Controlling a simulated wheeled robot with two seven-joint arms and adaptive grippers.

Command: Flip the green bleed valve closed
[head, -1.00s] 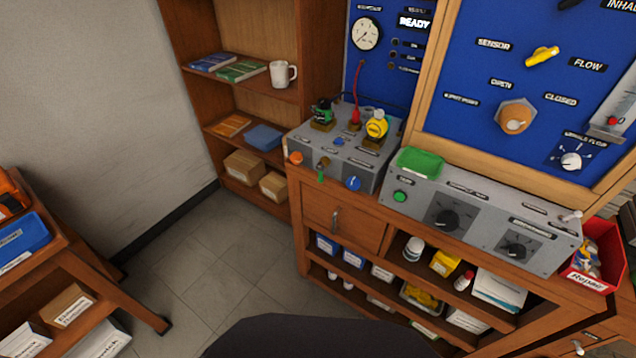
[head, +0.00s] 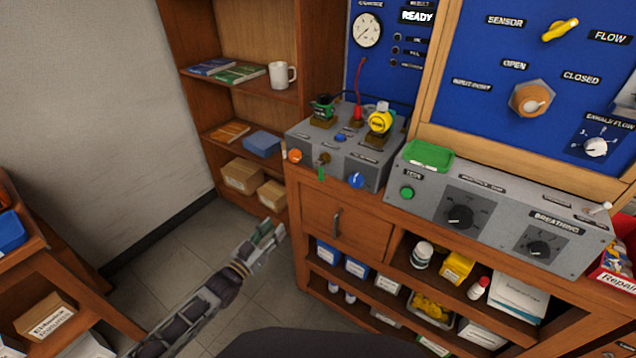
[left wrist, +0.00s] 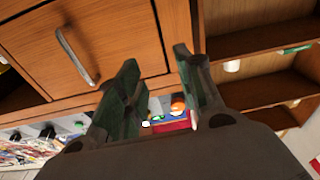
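The green bleed valve (head: 321,172) is a small green lever on a brass body, on the front of the grey regulator box (head: 356,176). The lever points down, between an orange knob (head: 295,156) and a blue knob (head: 356,181). My left gripper (head: 270,236) is below and left of the valve, in front of the cabinet, apart from it and empty. In the left wrist view its two fingers (left wrist: 160,95) are spread. The orange knob (left wrist: 178,107) shows between them; I cannot clearly tell the valve there. My right gripper is not in view.
A drawer with a metal handle (head: 337,222) is below the box. A bookcase (head: 180,40) stands to the left. Open floor (head: 195,250) lies left of the cabinet.

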